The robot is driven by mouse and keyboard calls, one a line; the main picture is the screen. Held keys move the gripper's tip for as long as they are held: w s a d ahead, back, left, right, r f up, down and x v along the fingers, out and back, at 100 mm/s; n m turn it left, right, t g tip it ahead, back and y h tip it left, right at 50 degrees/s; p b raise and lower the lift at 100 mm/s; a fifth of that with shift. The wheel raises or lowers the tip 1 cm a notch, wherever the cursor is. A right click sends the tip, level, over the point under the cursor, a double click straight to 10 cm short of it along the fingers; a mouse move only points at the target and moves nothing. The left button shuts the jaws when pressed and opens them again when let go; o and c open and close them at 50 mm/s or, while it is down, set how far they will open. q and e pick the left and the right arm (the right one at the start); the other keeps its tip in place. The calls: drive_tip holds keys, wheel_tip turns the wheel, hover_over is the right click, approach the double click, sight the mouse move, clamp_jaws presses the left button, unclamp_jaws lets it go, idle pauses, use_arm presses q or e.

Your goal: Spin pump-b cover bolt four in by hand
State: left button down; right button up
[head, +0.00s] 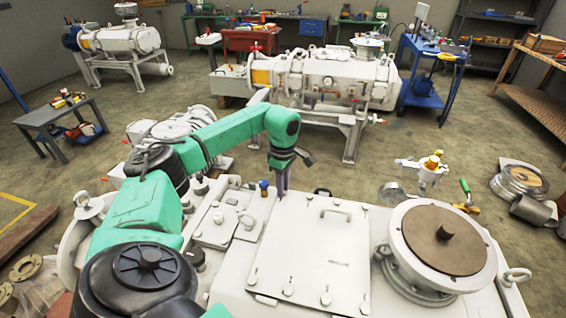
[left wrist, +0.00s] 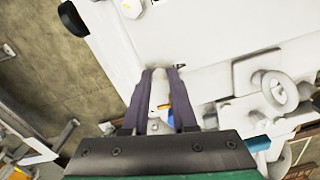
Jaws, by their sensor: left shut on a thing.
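My left gripper (head: 283,194) points down at the far left corner of the cover. In the left wrist view its two dark fingers (left wrist: 168,78) are shut on a pale bolt (left wrist: 160,88). The cover's white surface (left wrist: 210,35) fills the space beyond the fingertips. How deep the bolt sits is hidden. My right gripper is not in view.
A round flange with a brown disc (head: 440,238) stands to the right of the cover. A small blue-topped fitting (head: 264,187) is close to the left of my gripper. A green-handled tool (head: 465,192) lies beyond the flange. A second white pump (head: 325,80) stands behind.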

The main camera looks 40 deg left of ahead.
use_arm(q)
drive_tip(key=shift+w+r+m, duration=0.1)
drive_tip(key=shift+r+m, duration=0.1)
drive_tip(key=shift+m, duration=0.1)
drive_tip(key=c, duration=0.8)
unclamp_jaws()
drive_tip(key=shift+o, duration=0.6)
drive_tip(key=shift+f, duration=0.1)
wheel_tip(320, 180, up, 15)
drive_tip(key=b, duration=0.1)
drive_tip(key=shift+f, duration=0.15)
